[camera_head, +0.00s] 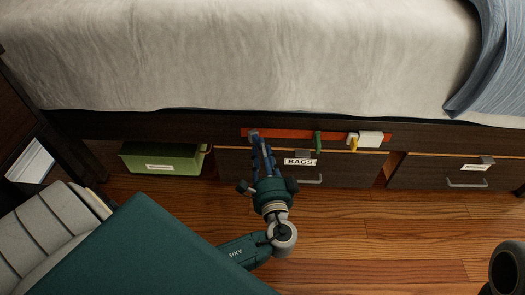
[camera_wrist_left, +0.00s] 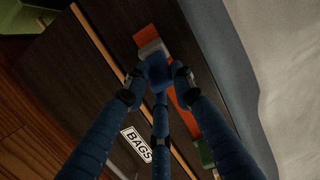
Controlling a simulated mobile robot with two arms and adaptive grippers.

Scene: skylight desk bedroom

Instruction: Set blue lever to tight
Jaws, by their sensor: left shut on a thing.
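A long orange-red strip (camera_head: 280,134) runs along the dark bed frame above the drawers. The blue lever (camera_wrist_left: 157,73) is near the strip's left end, between my fingertips in the left wrist view. In the head view it is mostly hidden by the gripper. My left gripper (camera_head: 256,137), with three dark blue fingers, reaches up from below and is shut on the blue lever. Its fingertips also show in the left wrist view (camera_wrist_left: 158,75). A pale grey block (camera_wrist_left: 152,48) shows just beyond the lever. No tight mark is readable. My right gripper is not in view.
A green lever (camera_head: 318,142), a yellow lever (camera_head: 353,144) and a white block (camera_head: 370,139) sit farther right on the strip. Below is a drawer labelled BAGS (camera_head: 300,161). A green bin (camera_head: 165,159) stands left.

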